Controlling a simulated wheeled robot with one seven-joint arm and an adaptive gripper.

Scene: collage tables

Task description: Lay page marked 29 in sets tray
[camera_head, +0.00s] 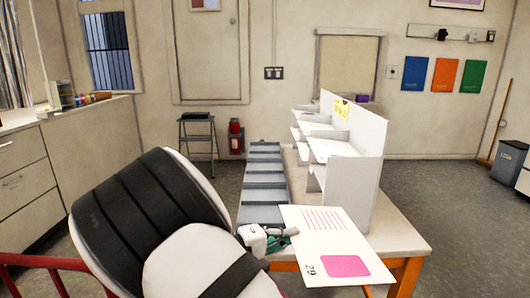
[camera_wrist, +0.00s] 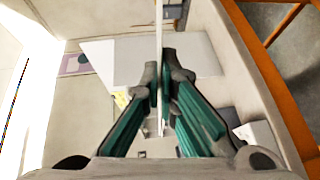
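The page marked 29 (camera_head: 322,244) is a white sheet with pink lines and a pink block. It is held out over the near end of the table in the head view, tilted, with its number toward the lower left. My gripper (camera_head: 288,236) is shut on its left edge. In the wrist view my gripper's teal fingers (camera_wrist: 160,78) close on the page (camera_wrist: 158,30), seen edge-on as a thin white strip. A long grey tray (camera_head: 263,186) with several compartments in a row lies left of the page and beyond it. I cannot read any label on it.
A white shelf rack (camera_head: 352,184) with a yellow label (camera_head: 341,108) stands on the table (camera_head: 398,238), right of the tray and behind the page. My arm covers the lower left. A step stool (camera_head: 197,137) stands on the floor far behind.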

